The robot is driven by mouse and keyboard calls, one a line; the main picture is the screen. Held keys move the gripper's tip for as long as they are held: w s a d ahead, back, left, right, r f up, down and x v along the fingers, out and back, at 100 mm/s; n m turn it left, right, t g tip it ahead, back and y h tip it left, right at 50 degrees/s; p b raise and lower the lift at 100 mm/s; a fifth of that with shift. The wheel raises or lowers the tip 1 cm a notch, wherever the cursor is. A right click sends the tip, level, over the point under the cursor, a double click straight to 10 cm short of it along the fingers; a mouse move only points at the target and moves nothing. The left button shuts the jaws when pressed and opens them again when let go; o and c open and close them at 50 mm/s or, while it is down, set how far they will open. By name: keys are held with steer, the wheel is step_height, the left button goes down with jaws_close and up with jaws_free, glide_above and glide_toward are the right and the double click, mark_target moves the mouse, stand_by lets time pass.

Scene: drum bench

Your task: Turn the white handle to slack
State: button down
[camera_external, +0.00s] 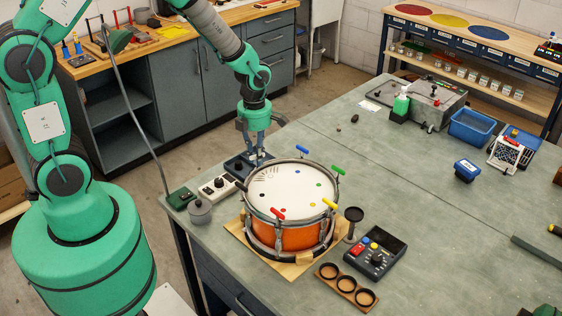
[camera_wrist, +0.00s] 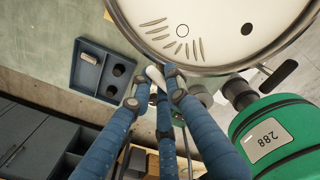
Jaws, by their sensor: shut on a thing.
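The drum (camera_external: 283,232) has an orange shell and a pale head with coloured dots, and stands on a board on the bench. My gripper (camera_external: 257,153) reaches down at the drum's far left rim. In the wrist view, my gripper (camera_wrist: 156,90) has its blue fingers closed around the white handle (camera_wrist: 154,73), just outside the metal rim. Part of the white handle shows between the fingertips; the rest is hidden by them. In the external view the gripper hides the handle.
Red (camera_external: 278,213), yellow (camera_external: 330,203), green (camera_external: 338,170) and blue (camera_external: 302,149) handles stand around the rim. A dark tray (camera_wrist: 100,72) lies close beside my gripper. A white box with knobs (camera_external: 217,187) and a control box (camera_external: 374,252) flank the drum.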

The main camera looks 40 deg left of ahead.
steer(key=shift+w+r+n, duration=0.1)
steer(key=shift+n, duration=0.3)
steer(key=c, duration=1.7)
jaws_free()
steer(key=shift+o, duration=0.2)
steer(key=shift+r, duration=0.1)
step_height(320, 180, up, 12)
